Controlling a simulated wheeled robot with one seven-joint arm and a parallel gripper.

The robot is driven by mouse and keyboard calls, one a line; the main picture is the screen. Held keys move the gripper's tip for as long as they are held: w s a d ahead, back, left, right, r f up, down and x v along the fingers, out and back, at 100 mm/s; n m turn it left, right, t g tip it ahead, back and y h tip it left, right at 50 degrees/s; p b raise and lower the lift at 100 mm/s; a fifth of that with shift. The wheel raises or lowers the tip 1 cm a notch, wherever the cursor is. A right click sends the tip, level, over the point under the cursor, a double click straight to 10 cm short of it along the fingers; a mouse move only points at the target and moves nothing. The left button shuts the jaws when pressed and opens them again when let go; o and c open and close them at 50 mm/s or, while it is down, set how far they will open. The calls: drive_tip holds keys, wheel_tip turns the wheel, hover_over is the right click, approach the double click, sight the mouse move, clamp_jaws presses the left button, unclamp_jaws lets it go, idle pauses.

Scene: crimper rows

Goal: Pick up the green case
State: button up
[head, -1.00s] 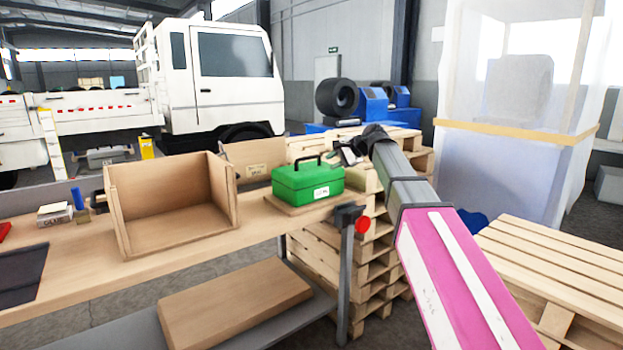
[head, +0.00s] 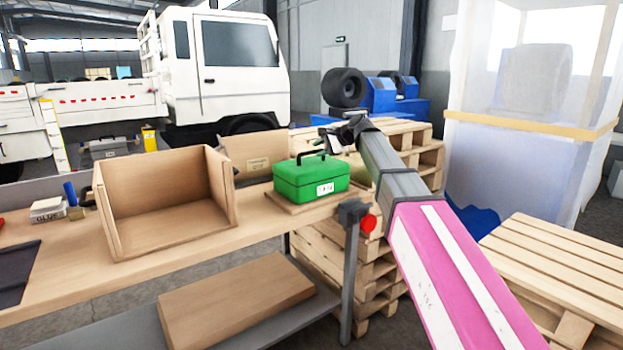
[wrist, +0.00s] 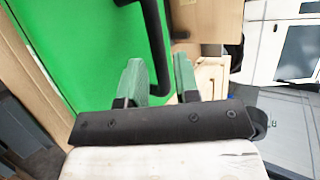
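The green case (head: 310,181) sits closed and upright on a thin wooden board at the right end of the workbench. Its black handle stands up from the lid. In the wrist view the green lid (wrist: 85,50) fills the upper left, and the black handle (wrist: 157,45) runs down between my two fingers in the picture. My gripper (wrist: 158,78) is open, with its fingers apart. In the head view my gripper (head: 332,140) is by the upper right of the case, near the handle. I cannot tell whether the fingers touch the handle.
An open wooden box (head: 165,205) stands left of the case on the workbench (head: 75,275). A small glue box (head: 47,211) and a blue cylinder lie farther left. Stacked pallets (head: 385,215) stand behind and right of the bench end. A red button (head: 369,223) is at the bench corner.

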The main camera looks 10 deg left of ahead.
sight(313, 152)
drive_tip(key=x, duration=0.4)
drive_tip(key=shift+s+a, duration=0.15)
drive_tip(key=shift+s, duration=0.15)
clamp_jaws()
drive_tip(key=shift+r, duration=0.1)
idle(1.0)
